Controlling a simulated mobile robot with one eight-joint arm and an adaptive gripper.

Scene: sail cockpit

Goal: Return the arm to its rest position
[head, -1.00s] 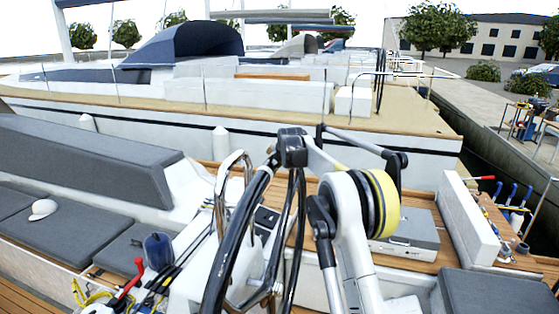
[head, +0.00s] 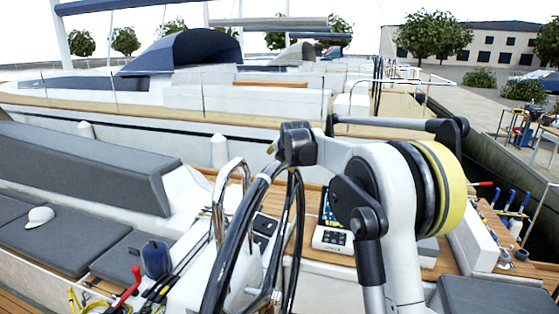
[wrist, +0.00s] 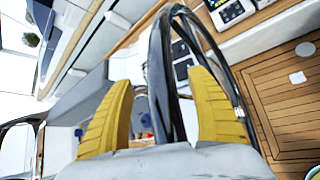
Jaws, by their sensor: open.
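My gripper (wrist: 165,105) shows in the wrist view with its two yellow fingers spread apart and nothing gripped. The black rim of the steering wheel (wrist: 158,90) appears between and beyond the fingers; I cannot tell how far away it is. In the head view my arm (head: 400,225), with its yellow band, is bent and raised at centre right, in front of the deck. The steering wheel (head: 231,262) stands in front at centre. I cannot make out the gripper's fingers in the head view.
A blue winch-like item (head: 156,259) and red-handled tool (head: 129,287) lie left of the wheel. A white cap (head: 40,216) rests on the grey bench cushion (head: 60,238). A device with a screen (head: 331,237) stands behind the arm. Blue-handled tools (head: 511,197) are at right.

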